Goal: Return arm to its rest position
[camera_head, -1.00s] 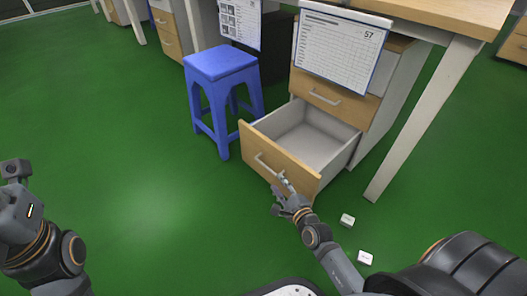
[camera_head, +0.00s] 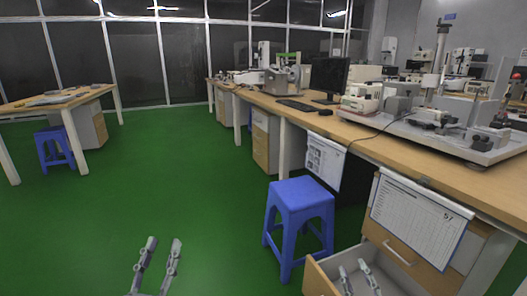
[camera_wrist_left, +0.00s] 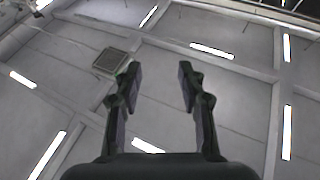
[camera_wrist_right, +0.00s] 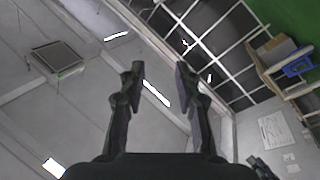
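My left gripper (camera_head: 161,254) points upward at the bottom of the head view, over the green floor. Its fingers are apart with nothing between them. In the left wrist view the left gripper (camera_wrist_left: 157,80) is open against the ceiling. My right gripper (camera_head: 359,275) points upward at the bottom right of the head view, in front of the open drawer (camera_head: 322,278). In the right wrist view the right gripper (camera_wrist_right: 158,78) is also open and empty, with ceiling and windows behind it. Most of both arms is out of the head view.
A blue stool (camera_head: 300,205) stands left of the drawer cabinet (camera_head: 400,250). A long workbench (camera_head: 400,155) with instruments runs along the right. Another table (camera_head: 40,103) with a blue stool (camera_head: 53,148) stands at the left. The green floor (camera_head: 170,190) between is clear.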

